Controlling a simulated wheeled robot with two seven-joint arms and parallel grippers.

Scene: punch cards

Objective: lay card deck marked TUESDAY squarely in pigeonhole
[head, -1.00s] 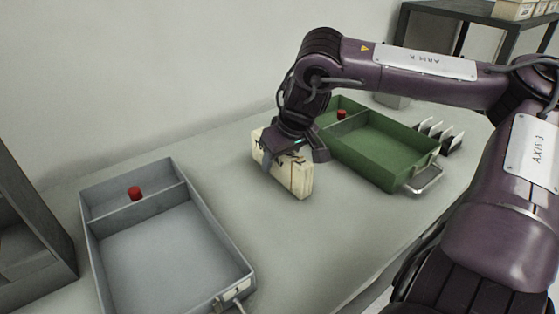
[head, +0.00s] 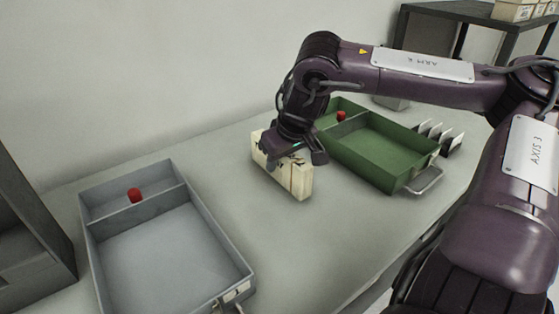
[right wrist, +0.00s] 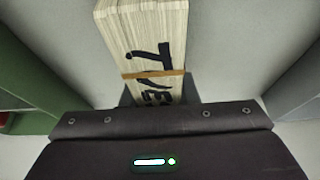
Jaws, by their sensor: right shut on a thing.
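A cream card deck (head: 299,183) with black lettering stands on edge at the middle of the grey table, between two trays. In the right wrist view the deck (right wrist: 146,40) has a tan band and large black strokes, but the whole word cannot be read. My right gripper (head: 289,158) is over the deck's top and shut on it, hiding part of its upper side. Whether the deck's underside touches the table is hard to tell. A dark grey open-fronted cabinet (head: 28,225), perhaps the pigeonhole, is cut off at the left edge. My left gripper is out of view.
A grey tray (head: 215,225) with a red peg (head: 134,194) is at the left front. A green tray (head: 400,178) with a red peg (head: 341,115) is right of the deck, near a card rack (head: 452,142).

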